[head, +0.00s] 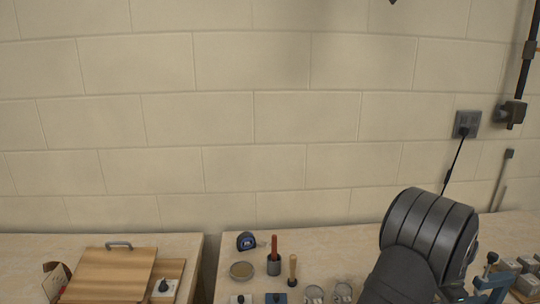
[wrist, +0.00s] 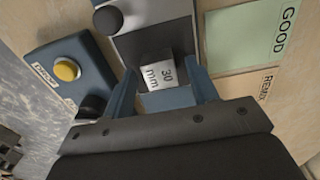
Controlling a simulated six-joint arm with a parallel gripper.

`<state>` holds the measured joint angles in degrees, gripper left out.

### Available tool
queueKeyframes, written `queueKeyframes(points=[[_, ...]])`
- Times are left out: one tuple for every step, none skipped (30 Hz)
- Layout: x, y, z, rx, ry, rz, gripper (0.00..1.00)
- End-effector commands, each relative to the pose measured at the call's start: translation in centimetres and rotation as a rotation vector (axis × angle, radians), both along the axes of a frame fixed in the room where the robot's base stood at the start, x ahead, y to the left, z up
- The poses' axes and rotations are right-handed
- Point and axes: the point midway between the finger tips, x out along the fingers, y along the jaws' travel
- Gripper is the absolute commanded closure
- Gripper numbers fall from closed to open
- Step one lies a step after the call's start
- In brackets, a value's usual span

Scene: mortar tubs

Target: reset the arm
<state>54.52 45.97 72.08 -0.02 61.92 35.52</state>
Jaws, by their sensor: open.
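My gripper (wrist: 162,78) shows in the wrist view with two blue fingers spread apart. A pale block marked "30 mm" (wrist: 158,74) shows in the gap between the fingers; I cannot tell how far beyond the fingertips it is. It is at a dark and white device with a black knob (wrist: 108,19). In the head view, a dark grey rounded part of my arm (head: 430,235) rises at the lower right. My gripper is out of sight there.
In the wrist view, a blue box with a yellow button (wrist: 67,69) is left and a green "GOOD" patch (wrist: 240,38) is right.

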Motion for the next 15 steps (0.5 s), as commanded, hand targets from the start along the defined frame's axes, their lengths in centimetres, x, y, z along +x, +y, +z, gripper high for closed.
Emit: queueKeyframes(points=[[0.1, -0.1, 1.3, -0.005, -0.003, 0.0, 0.47], [0.1, -0.1, 1.9, -0.004, -0.003, 0.0, 0.47], [0.1, -0.1, 2.8, -0.004, -0.003, 0.0, 0.47], [0.1, -0.1, 3.4, -0.004, -0.003, 0.0, 0.47], [0.1, -0.1, 4.0, -0.003, -0.003, 0.0, 0.47], [0.1, -0.1, 4.7, -0.004, -0.003, 0.0, 0.47], [0.0, -0.1, 5.3, -0.003, -0.002, 0.0, 0.47], [0.1, -0.1, 6.0, -0.004, -0.003, 0.0, 0.47], [0.0, 0.0, 6.8, -0.003, -0.002, 0.0, 0.47], [0.1, -0.1, 7.4, -0.003, -0.002, 0.0, 0.47], [0.1, -0.1, 8.0, -0.003, -0.002, 0.0, 0.47], [0.0, -0.1, 8.8, -0.003, -0.002, 0.0, 0.47], [0.1, -0.1, 9.4, -0.003, -0.002, 0.0, 0.47], [0.0, -0.1, 10.0, -0.003, -0.002, 0.0, 0.47], [0.1, -0.1, 10.8, -0.003, -0.002, 0.0, 0.47]])
